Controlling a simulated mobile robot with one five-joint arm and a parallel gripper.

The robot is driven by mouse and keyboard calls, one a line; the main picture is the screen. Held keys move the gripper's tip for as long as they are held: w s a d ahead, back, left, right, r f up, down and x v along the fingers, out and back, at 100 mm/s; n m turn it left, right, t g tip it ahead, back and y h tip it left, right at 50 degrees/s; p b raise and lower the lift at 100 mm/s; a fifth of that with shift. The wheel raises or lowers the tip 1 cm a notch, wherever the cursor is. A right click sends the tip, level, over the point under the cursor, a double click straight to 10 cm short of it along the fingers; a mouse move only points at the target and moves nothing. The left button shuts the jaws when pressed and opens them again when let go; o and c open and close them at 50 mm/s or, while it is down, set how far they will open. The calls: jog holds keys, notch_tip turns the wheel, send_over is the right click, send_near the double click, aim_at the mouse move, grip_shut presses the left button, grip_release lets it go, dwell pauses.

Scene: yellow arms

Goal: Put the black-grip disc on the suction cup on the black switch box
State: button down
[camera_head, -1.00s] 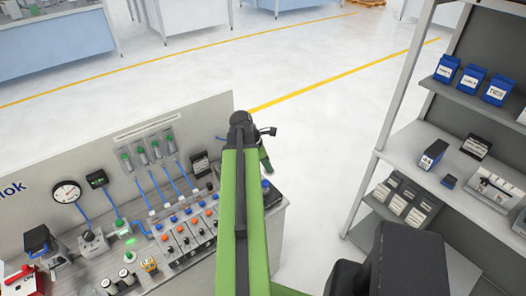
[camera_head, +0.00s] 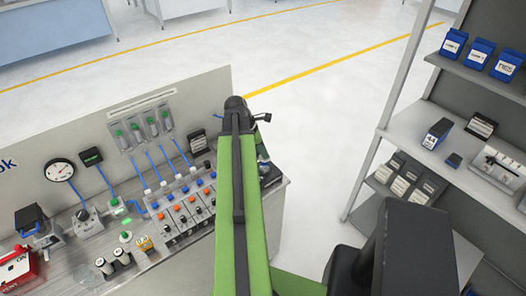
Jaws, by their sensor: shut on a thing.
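My arm runs forward over the right end of the workbench (camera_head: 180,256). A black box (camera_head: 28,218) stands at the bench's left and another dark box (camera_head: 198,142) by the back panel. I cannot tell which is the switch box, and I see no clear suction cup.
A row of valve units with orange and white knobs (camera_head: 180,210) fills the bench left of my arm. A gauge (camera_head: 60,170) is on the panel. A shelf (camera_head: 415,125) with blue boxes (camera_head: 454,43) stands right. Clear floor (camera_head: 320,130) lies between.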

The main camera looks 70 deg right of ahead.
jog(key=shift+f+b, duration=0.6)
jog(key=shift+f, duration=0.1)
dwell(0.3)
jog(key=c, duration=1.3)
grip_release()
jog(key=shift+r, duration=0.1)
jog(key=p+v, duration=1.6)
jog(key=v, duration=0.1)
jog(key=shift+w+r, duration=0.1)
